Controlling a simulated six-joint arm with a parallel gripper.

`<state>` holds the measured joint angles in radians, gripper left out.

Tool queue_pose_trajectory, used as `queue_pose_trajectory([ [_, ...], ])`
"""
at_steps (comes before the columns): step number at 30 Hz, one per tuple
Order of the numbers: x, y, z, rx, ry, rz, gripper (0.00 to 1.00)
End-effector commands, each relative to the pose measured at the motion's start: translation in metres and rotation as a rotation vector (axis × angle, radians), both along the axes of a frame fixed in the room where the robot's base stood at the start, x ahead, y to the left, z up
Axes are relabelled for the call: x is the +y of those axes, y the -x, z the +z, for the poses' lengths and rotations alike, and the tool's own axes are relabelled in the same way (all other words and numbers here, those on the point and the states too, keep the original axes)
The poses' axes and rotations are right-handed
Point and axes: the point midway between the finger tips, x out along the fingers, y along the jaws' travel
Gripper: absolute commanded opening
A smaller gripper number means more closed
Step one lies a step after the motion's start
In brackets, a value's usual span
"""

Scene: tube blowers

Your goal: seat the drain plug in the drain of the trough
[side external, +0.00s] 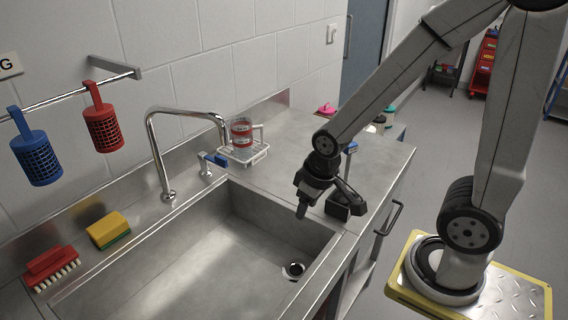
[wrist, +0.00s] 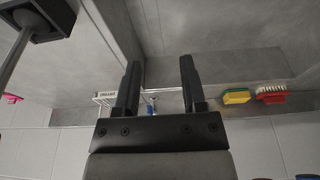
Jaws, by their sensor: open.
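The steel trough (side external: 215,250) is sunk in the counter in the side view. Its drain (side external: 293,271) is a small dark round opening with a bright rim in the floor at the near right end. My gripper (side external: 302,211) points down above the trough's right end, higher than the drain and apart from it. In the wrist view my gripper (wrist: 160,75) has two black fingers spread apart with nothing between them. I cannot make out the drain plug for certain in either view; the dark patch at the drain is too small to read.
A black block with a rod (side external: 345,203) stands on the counter close right of my gripper; it also shows in the wrist view (wrist: 40,18). The tall faucet (side external: 152,130), wire caddy (side external: 245,153), yellow sponge (side external: 108,230) and red brush (side external: 50,266) line the back.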

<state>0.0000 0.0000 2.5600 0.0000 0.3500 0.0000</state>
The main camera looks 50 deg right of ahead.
Motion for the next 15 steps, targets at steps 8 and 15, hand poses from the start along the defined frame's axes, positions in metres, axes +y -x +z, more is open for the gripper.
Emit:
queue_pose_trajectory([
  [8,0.0000,0.0000,0.0000,0.000,0.000,0.000,0.53],
  [15,0.0000,0.0000,0.0000,0.000,0.000,0.000,0.71],
])
